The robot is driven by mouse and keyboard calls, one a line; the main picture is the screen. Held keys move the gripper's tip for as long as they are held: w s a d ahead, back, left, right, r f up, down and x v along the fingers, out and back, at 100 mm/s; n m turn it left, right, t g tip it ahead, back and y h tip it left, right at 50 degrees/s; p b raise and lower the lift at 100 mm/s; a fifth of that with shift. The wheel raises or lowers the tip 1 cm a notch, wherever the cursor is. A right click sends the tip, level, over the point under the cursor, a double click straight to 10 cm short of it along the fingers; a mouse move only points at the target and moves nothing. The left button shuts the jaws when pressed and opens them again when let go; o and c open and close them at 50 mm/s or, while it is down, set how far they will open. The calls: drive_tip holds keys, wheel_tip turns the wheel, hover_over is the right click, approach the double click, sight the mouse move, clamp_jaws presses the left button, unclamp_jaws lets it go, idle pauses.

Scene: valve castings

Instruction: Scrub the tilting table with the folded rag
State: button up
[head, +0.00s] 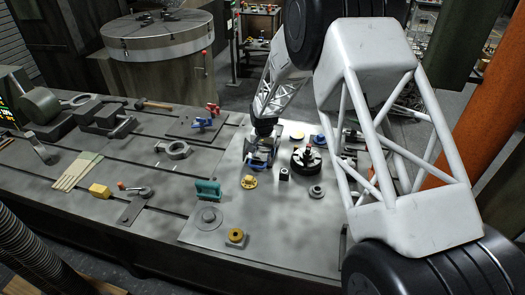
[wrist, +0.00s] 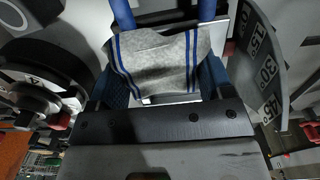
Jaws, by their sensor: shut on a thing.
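My gripper (head: 262,140) is low over the pale plate at the centre of the head view. In the wrist view, it (wrist: 160,80) is shut on the folded rag (wrist: 152,58), a grey cloth with blue stripes, held between blue textured fingers. The tilting table shows as a curved grey scale plate (wrist: 267,70) marked in degrees, right of the rag. In the head view, the tilting table (head: 260,160) is a small piece directly under my gripper, mostly hidden. I cannot tell whether the rag touches its surface.
Right of my gripper stand a dark round chuck (head: 306,160) and a small black block (head: 284,174). My large white arm link covers the right side.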

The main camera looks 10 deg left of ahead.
drive_tip(key=shift+s+f, duration=0.1)
drive_tip(key=shift+f, duration=0.05)
drive_tip(key=shift+a, duration=0.85)
drive_tip(key=shift+d, duration=0.1)
drive_tip(key=shift+d+r, duration=0.2)
drive_tip(key=shift+d, duration=0.6)
drive_tip(key=shift+a, duration=0.15)
drive_tip(key=shift+a, duration=0.75)
